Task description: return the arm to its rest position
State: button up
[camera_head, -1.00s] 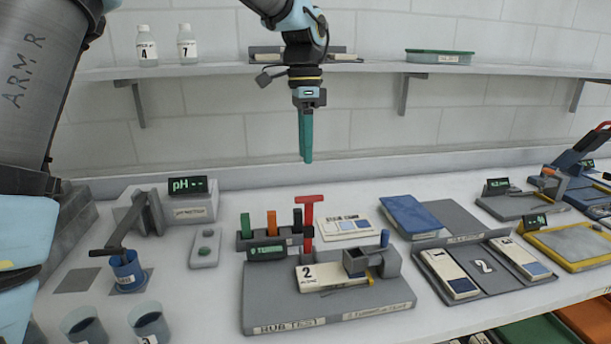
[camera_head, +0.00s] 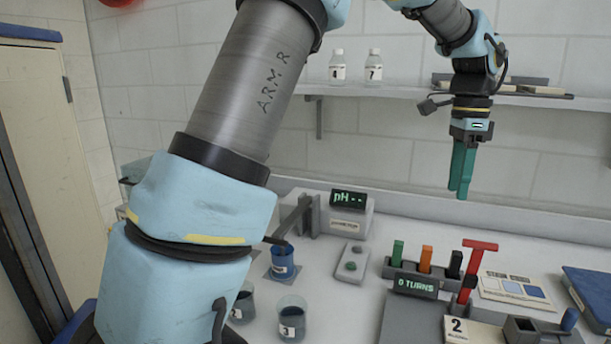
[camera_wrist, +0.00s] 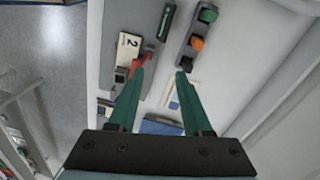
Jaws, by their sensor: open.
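My gripper (camera_head: 462,170) hangs in the air above the back of the bench, in front of the shelf, with its green fingers pointing down. In the wrist view my gripper (camera_wrist: 158,100) shows its two fingers apart with nothing between them. My arm (camera_head: 240,110), marked ARM R, rises across the left of the head view and bends over at the top. The bench top with a red T-handle (camera_head: 470,268) and the test station lies below the fingers, clear of them.
The shelf (camera_head: 420,94) with two bottles (camera_head: 373,66) runs along the wall behind my gripper. On the bench stand a pH meter (camera_head: 347,212), a blue cup (camera_head: 283,262), beakers (camera_head: 292,318) and a rack of coloured handles (camera_head: 425,259). A cream door (camera_head: 45,150) is at the left.

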jog(key=w+a+f+n, duration=0.2)
jog(key=a+f+n, duration=0.1)
jog(key=a, duration=0.5)
jog(key=w+a+f+n+t, duration=0.1)
jog(key=w+a+f+n, duration=0.2)
jog(key=a, duration=0.4)
jog(key=w+a+f+n, duration=0.1)
jog(key=a+f+n, duration=0.25)
jog(key=a, duration=0.45)
jog(key=s+a+f+n, duration=0.2)
jog(key=a+n, duration=0.1)
jog(key=a, duration=0.2)
jog(key=s+a+f+n+t+b, duration=0.1)
jog(key=s+a+f+n, duration=0.1)
jog(key=a, duration=0.4)
jog(key=s+a+f+n, duration=0.2)
jog(key=s+a+n, duration=0.1)
jog(key=a+n, duration=0.2)
jog(key=shift+s+a+b, duration=0.2)
jog(key=shift+a+b, duration=0.1)
jog(key=shift+a, duration=0.05)
